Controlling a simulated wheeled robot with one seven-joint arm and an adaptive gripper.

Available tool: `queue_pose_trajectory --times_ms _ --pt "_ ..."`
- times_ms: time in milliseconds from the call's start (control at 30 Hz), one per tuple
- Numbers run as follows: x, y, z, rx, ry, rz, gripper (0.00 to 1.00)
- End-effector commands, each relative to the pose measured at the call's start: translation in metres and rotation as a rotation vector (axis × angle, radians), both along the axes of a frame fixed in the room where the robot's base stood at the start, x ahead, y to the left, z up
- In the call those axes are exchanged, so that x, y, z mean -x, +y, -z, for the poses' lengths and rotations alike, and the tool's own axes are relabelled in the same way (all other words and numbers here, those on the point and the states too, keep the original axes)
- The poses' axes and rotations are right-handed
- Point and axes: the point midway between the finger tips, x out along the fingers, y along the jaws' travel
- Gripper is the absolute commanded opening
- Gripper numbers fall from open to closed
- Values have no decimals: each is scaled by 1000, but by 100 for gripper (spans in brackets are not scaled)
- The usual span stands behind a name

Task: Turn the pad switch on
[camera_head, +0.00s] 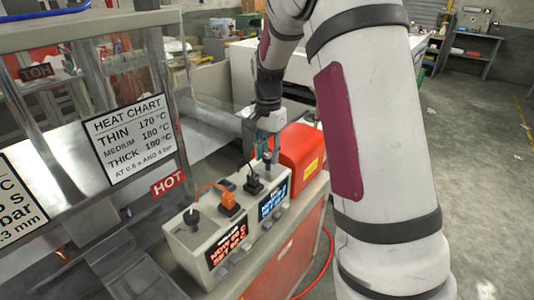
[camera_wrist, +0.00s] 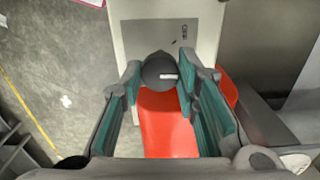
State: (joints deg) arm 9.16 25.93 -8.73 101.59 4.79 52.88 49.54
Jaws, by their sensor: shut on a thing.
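The pad switch is a round black knob (camera_wrist: 160,70) with a white mark on its face, on the pale top of a control box. Small dark lettering sits beside it in the wrist view. My gripper (camera_wrist: 159,82) has its teal-padded fingers on both sides of the knob and is shut on it. In the head view my gripper (camera_head: 265,146) points down at the far right end of the control box (camera_head: 188,246). There the fingers and arm hide most of the knob, and its setting is hard to read.
The box has a red display (camera_head: 228,244), a blue display (camera_head: 273,201), another black knob (camera_head: 191,217), an orange plug (camera_head: 229,205) and a black plug (camera_head: 253,184). A red case (camera_head: 300,150) stands behind my gripper. A clear guard with a HOT sign (camera_head: 168,183) is at the left.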

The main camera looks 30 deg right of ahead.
Motion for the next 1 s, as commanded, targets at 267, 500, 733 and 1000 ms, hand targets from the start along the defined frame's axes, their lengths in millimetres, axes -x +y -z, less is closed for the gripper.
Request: queue_pose_trajectory --times_ms 267,500,733,1000 --pt "-1 0 0 1 -2 262 1" --pt "-1 0 0 1 -2 475 1" --pt "-1 0 0 2 -2 633 1" --pt "-1 0 0 0 -3 739 1"
